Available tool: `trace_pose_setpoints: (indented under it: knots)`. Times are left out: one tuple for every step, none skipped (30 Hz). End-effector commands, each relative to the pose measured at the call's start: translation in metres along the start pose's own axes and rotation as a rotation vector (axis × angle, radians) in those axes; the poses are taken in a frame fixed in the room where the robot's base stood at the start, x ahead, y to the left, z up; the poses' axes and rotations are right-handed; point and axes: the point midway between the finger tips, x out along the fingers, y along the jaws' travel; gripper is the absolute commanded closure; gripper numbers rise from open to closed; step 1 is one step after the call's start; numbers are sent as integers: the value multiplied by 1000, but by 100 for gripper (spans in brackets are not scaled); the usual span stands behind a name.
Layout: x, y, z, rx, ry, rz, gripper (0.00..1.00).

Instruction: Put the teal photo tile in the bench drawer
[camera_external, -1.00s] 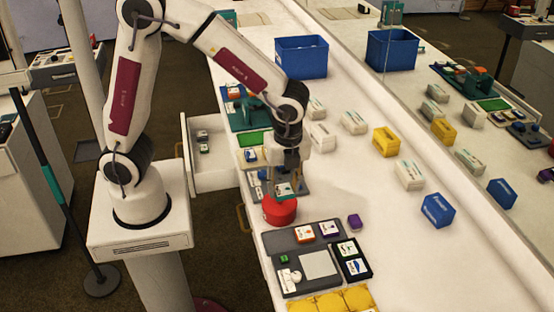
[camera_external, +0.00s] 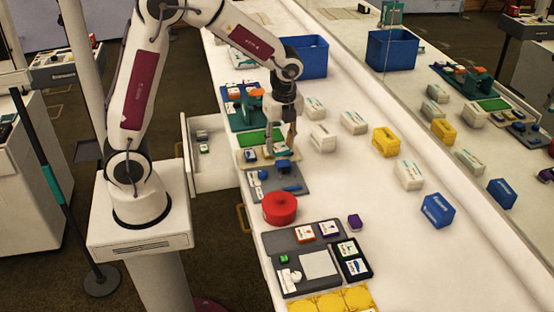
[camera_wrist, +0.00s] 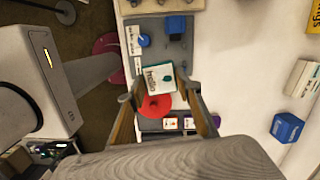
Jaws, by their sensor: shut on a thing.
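My gripper (camera_external: 283,150) is shut on the teal photo tile, above the workbench. In the wrist view the tile (camera_wrist: 159,78) has a white face with dark lettering and a teal edge. It sits between my two fingertips (camera_wrist: 158,96). The bench drawer (camera_external: 220,183) stands pulled out at the left side of the bench, to the left of my gripper. It holds a few small items, one of them green and white (camera_external: 204,149).
A red round object (camera_external: 280,207) stands on the bench nearer the camera than my gripper. A blue bin (camera_external: 312,57) stands at the back. Boxes are spread to the right.

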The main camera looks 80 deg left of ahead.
Motion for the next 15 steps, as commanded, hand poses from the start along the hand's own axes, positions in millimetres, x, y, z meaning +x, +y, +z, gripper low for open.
trace_pose_setpoints:
  knots:
    - [2, -1, 11, -12, 0, 1, 86]
    - [2, -2, 17, -16, 0, 2, 86]
    - [4, -2, 25, -20, 1, 3, 86]
    - [4, -2, 31, -25, 1, 3, 86]
    - [5, -3, 36, -28, 1, 3, 86]
    - [6, -3, 44, -33, 1, 4, 86]
    - [7, -3, 50, -37, 1, 4, 86]
    - [8, -3, 56, -41, 1, 5, 86]
    - [9, -3, 64, -46, 1, 5, 86]
    - [9, -3, 70, -50, 1, 5, 86]
    - [10, -2, 76, -53, 1, 5, 86]
    - [11, -2, 84, -59, 1, 5, 86]
    - [12, -2, 90, -62, 1, 5, 86]
    - [13, -1, 96, -66, 1, 6, 86]
    - [14, 0, 104, -71, 1, 6, 86]
